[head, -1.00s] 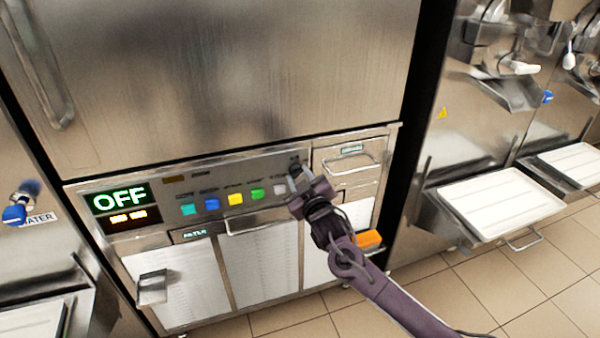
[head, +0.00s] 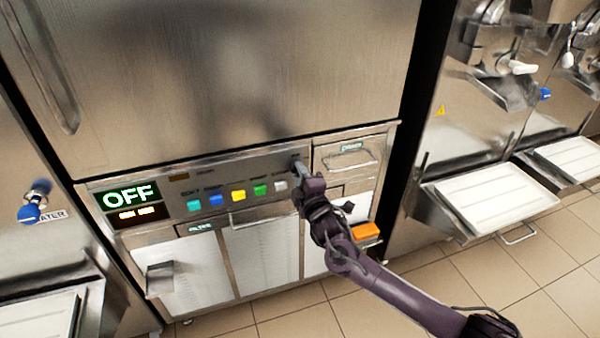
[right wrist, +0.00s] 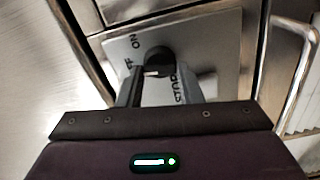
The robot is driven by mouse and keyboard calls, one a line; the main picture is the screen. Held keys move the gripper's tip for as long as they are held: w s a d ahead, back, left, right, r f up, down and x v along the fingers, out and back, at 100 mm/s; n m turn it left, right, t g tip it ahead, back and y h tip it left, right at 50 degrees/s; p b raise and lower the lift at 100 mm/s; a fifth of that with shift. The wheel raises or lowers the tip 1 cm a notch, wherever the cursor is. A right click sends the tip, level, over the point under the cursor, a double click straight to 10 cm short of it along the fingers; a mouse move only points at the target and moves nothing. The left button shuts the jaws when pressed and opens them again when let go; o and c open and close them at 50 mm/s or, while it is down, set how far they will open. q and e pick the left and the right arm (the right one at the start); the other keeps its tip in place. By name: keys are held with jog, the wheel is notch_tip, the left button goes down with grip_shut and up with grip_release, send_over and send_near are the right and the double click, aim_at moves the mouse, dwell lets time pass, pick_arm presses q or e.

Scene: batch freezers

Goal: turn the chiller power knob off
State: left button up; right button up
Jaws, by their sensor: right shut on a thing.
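The chiller power knob is a small black round knob (right wrist: 158,60) on a light plate in the right wrist view. The plate is marked ON, START and a partly hidden word ending in F. A pale mark shows on the knob's lower edge. My right gripper (right wrist: 157,82) has one finger on each side of the knob and is shut on it. In the head view my right gripper (head: 300,170) covers most of the knob at the panel's right end. The panel display (head: 131,196) reads OFF in green. My left gripper is in neither view.
Coloured buttons (head: 238,196) line the panel left of my gripper. A drawer with a bar handle (head: 348,159) is just right of it. An orange block (head: 366,231) sits below. White trays (head: 494,201) stand out at the right.

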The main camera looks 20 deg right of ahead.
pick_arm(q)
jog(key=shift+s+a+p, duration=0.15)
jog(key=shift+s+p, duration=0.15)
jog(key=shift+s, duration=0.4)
pick_arm(e)
jog(key=shift+f+n, duration=0.15)
jog(key=shift+n, duration=0.85)
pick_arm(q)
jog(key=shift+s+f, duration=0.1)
pick_arm(e)
jog(key=o, duration=1)
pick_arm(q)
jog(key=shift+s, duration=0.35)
pick_arm(e)
jog(key=s, duration=0.7)
jog(key=shift+s+d, duration=0.15)
jog(key=shift+s, duration=0.25)
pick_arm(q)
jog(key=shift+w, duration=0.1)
